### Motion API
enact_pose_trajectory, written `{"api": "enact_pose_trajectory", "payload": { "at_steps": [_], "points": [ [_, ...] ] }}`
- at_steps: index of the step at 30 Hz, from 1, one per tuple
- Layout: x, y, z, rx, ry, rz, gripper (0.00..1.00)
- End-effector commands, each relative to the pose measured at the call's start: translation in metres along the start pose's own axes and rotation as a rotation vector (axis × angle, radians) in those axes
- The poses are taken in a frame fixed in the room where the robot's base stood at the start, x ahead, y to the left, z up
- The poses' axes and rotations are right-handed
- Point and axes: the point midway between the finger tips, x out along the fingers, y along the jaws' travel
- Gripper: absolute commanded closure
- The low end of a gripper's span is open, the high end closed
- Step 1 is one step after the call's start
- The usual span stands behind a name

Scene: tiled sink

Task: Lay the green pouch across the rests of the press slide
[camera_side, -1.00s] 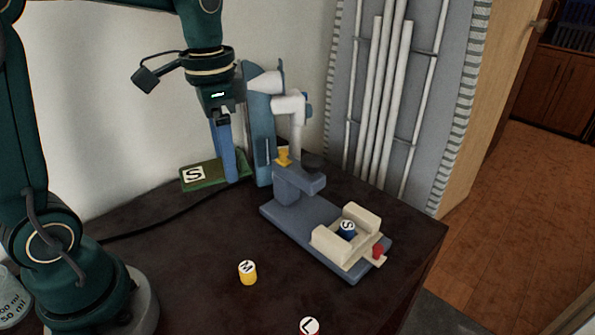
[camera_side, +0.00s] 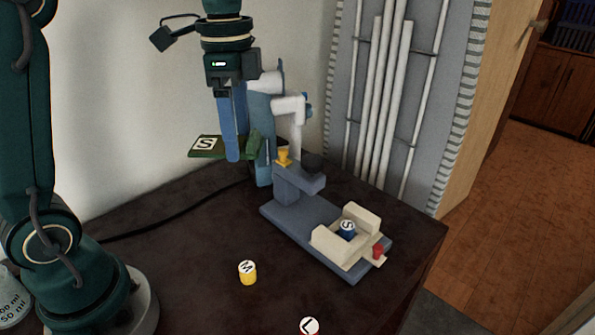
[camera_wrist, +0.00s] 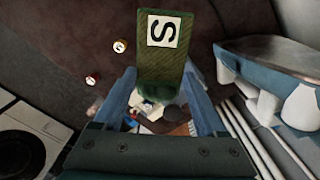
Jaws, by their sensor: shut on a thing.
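The green pouch (camera_side: 208,152) with a white S label is held in the air above the dark worktop, left of the blue press. It also shows in the wrist view (camera_wrist: 152,65), its near end between the fingers. My gripper (camera_side: 236,153) is shut on the pouch's right end and points down. The press (camera_side: 300,206) has a blue base with a cream slide (camera_side: 330,243) at its front right. The slide's two raised rests stand apart with a blue S-marked cylinder (camera_side: 347,230) between them. No pouch lies on the rests.
A yellow M-marked cylinder (camera_side: 247,272) and a white-topped L-marked cylinder (camera_side: 309,326) stand on the worktop (camera_side: 190,260) in front. A tall blue stand with white pipe (camera_side: 289,108) is just behind my gripper. The worktop's right edge is near the slide.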

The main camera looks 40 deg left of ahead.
Motion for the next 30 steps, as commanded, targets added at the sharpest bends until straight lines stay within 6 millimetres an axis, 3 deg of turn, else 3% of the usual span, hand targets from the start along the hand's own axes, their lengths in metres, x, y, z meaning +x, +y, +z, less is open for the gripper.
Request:
{"api": "enact_pose_trajectory", "payload": {
  "at_steps": [11, 22, 30],
  "points": [
    [-0.008, -0.013, -0.042, 0.871, 0.000, 0.001, 0.89],
    [0.004, -0.009, -0.101, 1.773, 0.001, 0.004, 0.89],
    [0.017, 0.002, -0.129, 2.100, 0.001, 0.002, 0.89]
  ]
}}
